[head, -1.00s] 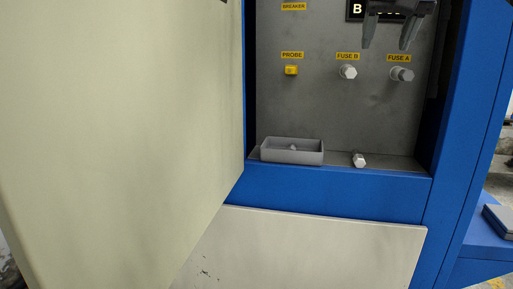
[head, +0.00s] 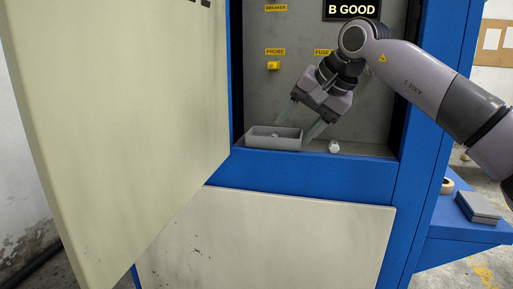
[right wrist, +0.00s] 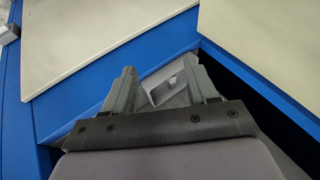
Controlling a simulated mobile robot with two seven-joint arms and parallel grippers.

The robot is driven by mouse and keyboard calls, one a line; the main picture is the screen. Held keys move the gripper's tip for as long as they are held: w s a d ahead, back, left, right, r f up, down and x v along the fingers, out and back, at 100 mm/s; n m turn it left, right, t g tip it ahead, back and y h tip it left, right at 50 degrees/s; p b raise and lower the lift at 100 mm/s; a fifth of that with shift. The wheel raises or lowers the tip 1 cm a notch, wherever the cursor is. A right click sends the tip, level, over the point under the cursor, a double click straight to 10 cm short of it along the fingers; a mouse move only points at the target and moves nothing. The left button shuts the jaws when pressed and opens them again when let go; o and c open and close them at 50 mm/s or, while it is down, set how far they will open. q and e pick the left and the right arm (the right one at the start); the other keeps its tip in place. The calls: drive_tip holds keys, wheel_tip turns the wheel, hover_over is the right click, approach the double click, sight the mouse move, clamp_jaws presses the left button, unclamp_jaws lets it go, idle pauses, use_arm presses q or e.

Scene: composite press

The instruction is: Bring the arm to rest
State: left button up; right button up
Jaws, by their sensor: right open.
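My right gripper (head: 294,131) reaches into the open cabinet from the right, fingers pointing down and left. It is open and empty, its fingertips just above or beside the grey tray (head: 262,142); I cannot tell if they touch it. In the right wrist view the open fingers (right wrist: 160,66) stand apart with the tray (right wrist: 158,76) beyond and between them. A small pale piece (head: 274,135) lies in the tray. My left gripper is not in view.
The large cream door (head: 120,110) stands open at left. A white fuse-like piece (head: 334,146) lies on the ledge right of the tray. The yellow probe knob (head: 272,66) is on the back panel; my arm hides the fuse sockets. A blue side shelf (head: 455,230) stands right.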

drive_tip(key=s+a+f+m+g+y, duration=0.1)
drive_tip(key=s+a+f+m+y, duration=0.4)
drive_tip(key=a+f+m+y, duration=0.3)
drive_tip(key=s+a+f+m+g+y, duration=0.1)
drive_tip(key=s+a+f+m+y, duration=0.45)
drive_tip(key=f+m, duration=0.3)
drive_tip(key=s+d+f+m+t+h, duration=0.2)
drive_tip(key=d+f+m+t+h, duration=0.45)
drive_tip(key=m, duration=1.05)
drive_tip(key=s+d+f+m+t+h, duration=0.1)
drive_tip(key=d+f+m+t+h, duration=0.2)
drive_tip(key=d+f+m+t, duration=0.75)
drive_tip(key=s+d+f+m+g+h, duration=0.3)
drive_tip(key=s+d+f+m+g, duration=0.1)
drive_tip(key=s+f+m, duration=0.5)
drive_tip(key=s+d+f+m+g+h, duration=0.3)
drive_tip(key=s+f+m+g, duration=0.3)
drive_tip(key=s+f+m, duration=0.3)
drive_tip(key=s+d+m, duration=0.1)
drive_tip(key=m, duration=0.3)
drive_tip(key=shift+s+d+h, duration=0.15)
drive_tip(key=shift+d+h, duration=0.15)
drive_tip(key=shift+h, duration=0.1)
